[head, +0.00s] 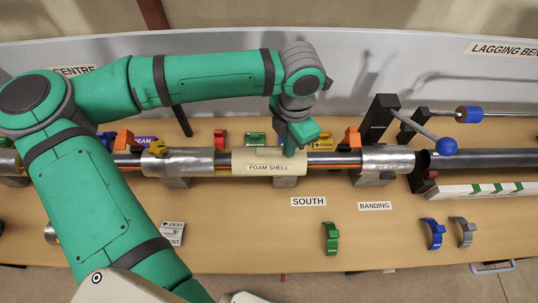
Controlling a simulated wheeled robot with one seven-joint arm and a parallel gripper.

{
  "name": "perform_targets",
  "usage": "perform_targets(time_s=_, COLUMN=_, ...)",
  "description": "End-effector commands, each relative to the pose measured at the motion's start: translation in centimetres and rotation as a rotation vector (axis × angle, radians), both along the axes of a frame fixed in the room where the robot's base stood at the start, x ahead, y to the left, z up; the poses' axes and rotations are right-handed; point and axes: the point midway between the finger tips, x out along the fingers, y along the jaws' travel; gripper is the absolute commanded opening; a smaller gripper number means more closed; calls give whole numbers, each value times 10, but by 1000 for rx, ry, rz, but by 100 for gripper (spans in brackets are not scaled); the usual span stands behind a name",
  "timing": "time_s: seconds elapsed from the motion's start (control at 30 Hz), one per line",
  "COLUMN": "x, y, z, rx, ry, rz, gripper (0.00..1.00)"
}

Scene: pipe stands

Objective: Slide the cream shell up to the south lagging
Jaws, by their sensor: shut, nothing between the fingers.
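The cream foam shell (250,157) sits around the pipe and bears a "FOAM SHELL" label. Beyond that gap is another silver lagging section (388,157), which I take as the south lagging. My gripper (289,153) points down at the right part of the shell, shut and empty. Its fingertips overlap the shell's upper edge; contact is unclear.
A dark upright post (376,120) and a lever with a blue ball (447,146) stand near the right lagging. Coloured clips line the bench behind the pipe. Green (331,238), blue (434,233) and grey (464,231) clips lie in front.

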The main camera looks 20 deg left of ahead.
Motion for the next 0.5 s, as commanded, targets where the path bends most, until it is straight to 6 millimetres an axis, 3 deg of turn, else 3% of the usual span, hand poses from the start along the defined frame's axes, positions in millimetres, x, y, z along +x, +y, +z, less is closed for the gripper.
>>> perform_targets(time_s=0.5, x=-1, y=-3, z=-5, rx=-2, ry=9, rz=-1, gripper=0)
